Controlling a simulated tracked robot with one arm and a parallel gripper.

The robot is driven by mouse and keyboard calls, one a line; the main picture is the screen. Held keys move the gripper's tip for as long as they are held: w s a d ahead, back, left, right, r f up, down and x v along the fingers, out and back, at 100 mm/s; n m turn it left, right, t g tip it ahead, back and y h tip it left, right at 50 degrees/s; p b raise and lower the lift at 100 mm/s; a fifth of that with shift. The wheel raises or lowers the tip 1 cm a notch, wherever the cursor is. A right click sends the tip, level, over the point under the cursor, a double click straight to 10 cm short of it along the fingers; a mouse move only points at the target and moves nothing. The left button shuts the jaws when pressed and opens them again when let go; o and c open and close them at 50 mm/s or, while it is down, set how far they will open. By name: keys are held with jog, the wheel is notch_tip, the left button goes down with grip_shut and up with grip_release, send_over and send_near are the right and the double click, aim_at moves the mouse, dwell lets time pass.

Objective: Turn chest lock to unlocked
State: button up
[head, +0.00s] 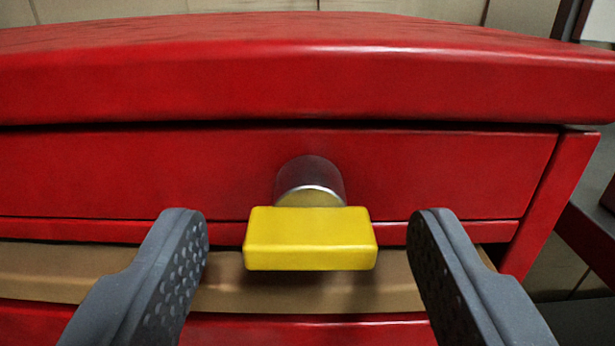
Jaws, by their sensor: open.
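The chest (130,172) is red and fills most of the head view, seen from the front. Its lock is a silver cylinder (310,180) on the upper red front panel, with a yellow block-shaped handle (310,240) on its near end. The handle's long side lies horizontal in the picture. My gripper (308,225) is open, with one dark grey finger on each side of the yellow handle. Clear gaps show between the handle and both fingers, so neither touches it. The gripper holds nothing.
The chest's thick red top (300,80) overhangs above the lock. A tan strip (60,272) runs across the chest front below the upper panel. Dark and grey structures stand at the right edge. A pale wall or floor shows behind the chest.

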jog(key=shift+w, duration=0.55)
